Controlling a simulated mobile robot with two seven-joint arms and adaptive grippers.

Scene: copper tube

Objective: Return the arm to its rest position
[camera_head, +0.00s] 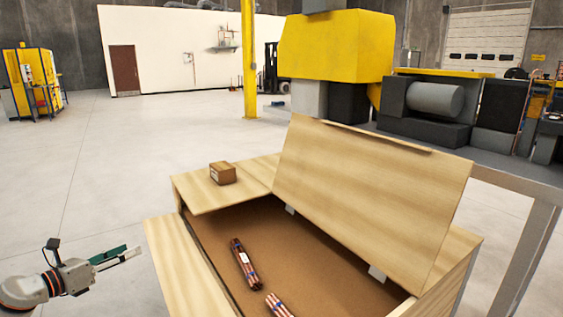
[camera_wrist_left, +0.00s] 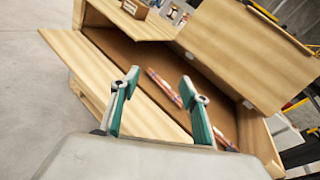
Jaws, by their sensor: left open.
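My left gripper (camera_head: 122,257) is at the lower left of the head view, outside the wooden crate and left of its near wall. It is open and empty; its two green fingers (camera_wrist_left: 160,85) stand apart in the left wrist view. Two bundles of copper tubes lie on the crate's brown floor: one dark-wrapped bundle (camera_head: 244,264) near the middle and another bundle (camera_head: 278,305) closer to the bottom edge. Bundles also show beyond the fingers in the left wrist view (camera_wrist_left: 164,86). My right gripper is not in view.
The wooden crate (camera_head: 183,265) has a raised lid panel (camera_head: 375,195) leaning open on its right. A small cardboard box (camera_head: 222,173) sits on its far left ledge. A grey metal frame (camera_head: 530,240) stands at right. The grey floor (camera_head: 90,170) at left is clear.

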